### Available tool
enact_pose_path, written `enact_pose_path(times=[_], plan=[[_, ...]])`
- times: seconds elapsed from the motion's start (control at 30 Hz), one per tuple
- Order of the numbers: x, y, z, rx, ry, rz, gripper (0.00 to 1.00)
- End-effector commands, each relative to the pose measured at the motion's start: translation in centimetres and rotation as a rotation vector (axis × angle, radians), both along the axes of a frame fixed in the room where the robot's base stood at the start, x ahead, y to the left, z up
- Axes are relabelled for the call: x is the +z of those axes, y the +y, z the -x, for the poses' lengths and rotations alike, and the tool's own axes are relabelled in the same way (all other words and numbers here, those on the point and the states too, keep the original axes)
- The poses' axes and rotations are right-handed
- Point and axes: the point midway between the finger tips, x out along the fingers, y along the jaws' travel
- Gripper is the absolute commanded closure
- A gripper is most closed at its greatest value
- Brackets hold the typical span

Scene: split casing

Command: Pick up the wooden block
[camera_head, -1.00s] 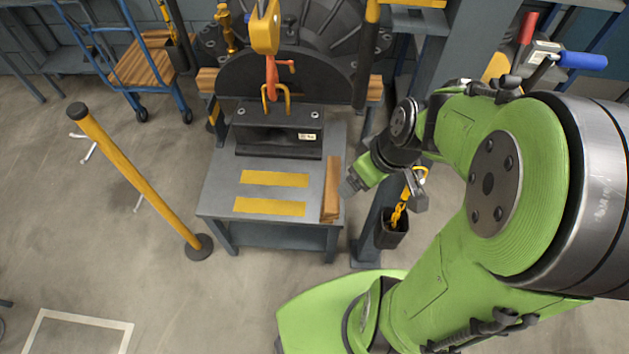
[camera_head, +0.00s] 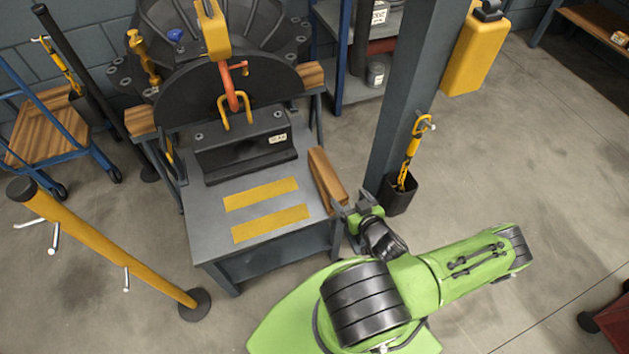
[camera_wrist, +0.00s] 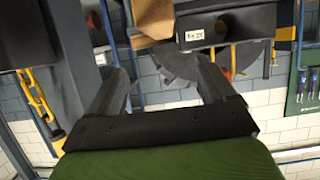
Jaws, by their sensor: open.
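The wooden block (camera_head: 326,180) is a long brown piece at the right edge of the grey table (camera_head: 207,232). In the wrist view a brown wooden piece (camera_wrist: 152,20), seemingly this block, shows at the top, beyond the fingertips. My gripper (camera_head: 346,208) is close to the block's near end in the head view. Whether they touch cannot be told there. In the wrist view my gripper (camera_wrist: 162,68) has its two dark fingers wide apart with nothing between them.
A black casing half (camera_head: 245,146) with a yellow shackle stands on the table behind two yellow strips (camera_head: 262,194). A yellow hoist hook block (camera_head: 213,30) hangs above. A grey column (camera_head: 408,95) with a chain bin (camera_head: 398,192) stands close right. A yellow post (camera_head: 105,245) stands left.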

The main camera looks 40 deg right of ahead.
Motion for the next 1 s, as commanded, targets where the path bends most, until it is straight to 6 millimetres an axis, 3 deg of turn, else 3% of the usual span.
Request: enact_pose_path(times=[0.4,0.57,0.8,1.0], plan=[[-3.7,-2.2,-8.3,0.007,0.000,0.006,0.17],[-4.3,-2.7,-9.9,0.005,-0.001,0.005,0.17],[-5.8,-3.5,-13.6,0.005,-0.001,0.004,0.17],[-5.8,-3.6,-14.0,0.004,0.000,0.000,0.17]])
